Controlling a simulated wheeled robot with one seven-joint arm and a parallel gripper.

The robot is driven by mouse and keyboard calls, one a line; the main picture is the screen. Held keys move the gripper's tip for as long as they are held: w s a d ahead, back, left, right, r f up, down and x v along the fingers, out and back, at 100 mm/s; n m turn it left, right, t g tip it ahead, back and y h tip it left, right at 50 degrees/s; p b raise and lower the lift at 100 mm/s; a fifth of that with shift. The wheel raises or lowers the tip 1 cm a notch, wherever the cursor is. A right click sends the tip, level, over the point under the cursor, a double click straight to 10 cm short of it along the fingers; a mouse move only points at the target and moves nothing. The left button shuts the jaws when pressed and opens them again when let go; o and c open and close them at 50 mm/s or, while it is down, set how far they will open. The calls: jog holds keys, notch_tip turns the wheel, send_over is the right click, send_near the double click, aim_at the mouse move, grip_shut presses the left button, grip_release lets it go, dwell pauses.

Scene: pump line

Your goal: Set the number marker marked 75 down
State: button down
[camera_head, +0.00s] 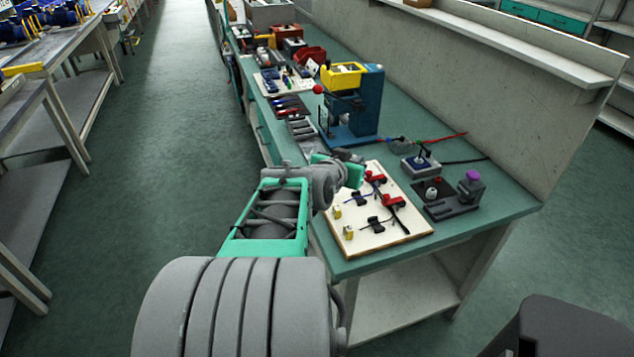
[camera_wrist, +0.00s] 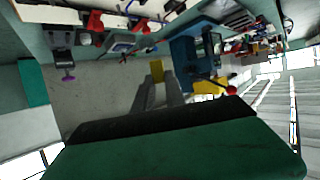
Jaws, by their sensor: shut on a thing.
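My gripper (camera_wrist: 158,86) shows in the wrist view, with its fingers shut on a small yellow number marker (camera_wrist: 156,68). No number can be read on it. In the head view my arm reaches over the bench beside the cream board, and its own links hide the fingertips and the held marker. Two small yellow blocks, like markers, sit on the board's near left part, one (camera_head: 337,212) behind the other (camera_head: 348,232). Their numbers are too small to read.
The cream board (camera_head: 385,240) carries red and black clamps. Right of it stand a dark fixture with a purple knob (camera_head: 473,176) and a grey switch box (camera_head: 421,165). A blue press (camera_head: 352,110) stands behind. Trays and bins fill the far bench.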

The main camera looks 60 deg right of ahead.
jog(key=w+d+f, duration=0.1)
jog(key=w+f, duration=0.2)
jog(key=w, duration=0.1)
jog(key=w+d+f, duration=0.2)
jog(key=w+f, duration=0.1)
jog(key=w+d+f, duration=0.2)
jog(key=w+f, duration=0.1)
jog(key=w, duration=0.1)
jog(key=shift+w+d, duration=0.25)
jog(key=shift+w, duration=0.1)
jog(key=shift+w+d+f, duration=0.1)
jog(key=shift+w+f, duration=0.3)
jog(key=shift+f, duration=1.55)
jog(key=shift+f, duration=0.1)
jog(key=shift+d+f, duration=0.1)
jog(key=shift+f, duration=0.05)
jog(key=c, duration=1.4)
grip_release()
